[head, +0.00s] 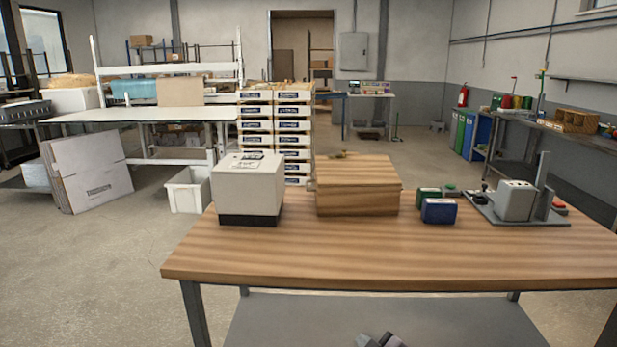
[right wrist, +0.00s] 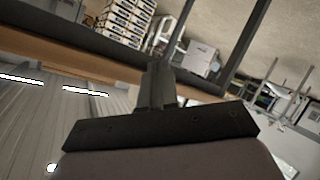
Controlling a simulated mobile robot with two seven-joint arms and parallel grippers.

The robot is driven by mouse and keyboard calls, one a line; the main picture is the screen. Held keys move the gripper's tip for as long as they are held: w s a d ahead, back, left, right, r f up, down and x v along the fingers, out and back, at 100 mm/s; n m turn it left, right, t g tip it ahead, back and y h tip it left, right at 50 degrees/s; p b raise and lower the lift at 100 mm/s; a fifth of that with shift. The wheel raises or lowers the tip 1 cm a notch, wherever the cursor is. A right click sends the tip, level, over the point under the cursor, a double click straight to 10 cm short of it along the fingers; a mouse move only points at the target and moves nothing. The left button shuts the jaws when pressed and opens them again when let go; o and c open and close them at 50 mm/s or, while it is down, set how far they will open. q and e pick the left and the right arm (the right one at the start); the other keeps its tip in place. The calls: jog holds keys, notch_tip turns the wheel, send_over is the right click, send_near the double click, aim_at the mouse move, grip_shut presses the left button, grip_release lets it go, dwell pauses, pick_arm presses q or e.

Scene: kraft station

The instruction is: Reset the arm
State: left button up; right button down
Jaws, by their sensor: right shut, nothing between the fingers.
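My right gripper (head: 380,340) shows only in part at the bottom edge of the head view, low in front of the wooden table (head: 400,262). In the right wrist view its dark fingers (right wrist: 158,85) are together with nothing between them. In that view the table's edge crosses behind the fingers, tilted, with room beyond it. The gripper is apart from everything on the tabletop. My left gripper is in neither view.
On the table stand a white box with a black base (head: 247,188), a wooden box (head: 358,188), a blue box (head: 439,211), a green box (head: 428,196) and a grey device on a plate (head: 515,200). The table's front strip is clear. A grey shelf (head: 370,318) lies below.

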jog(key=s+d+f+m, duration=0.2)
jog(key=s+f+m, duration=0.1)
jog(key=s, duration=0.7)
jog(key=s+d+f+m+g+h, duration=0.1)
jog(key=s+d+f+m, duration=0.1)
jog(key=s, duration=0.8)
jog(key=s+d+f+m+g, duration=0.1)
jog(key=s+d+f+m, duration=0.2)
jog(key=s, duration=0.6)
jog(key=shift+s+d+f+m+h, duration=0.35)
jog(key=shift+d+f, duration=0.25)
jog(key=shift+f, duration=0.35)
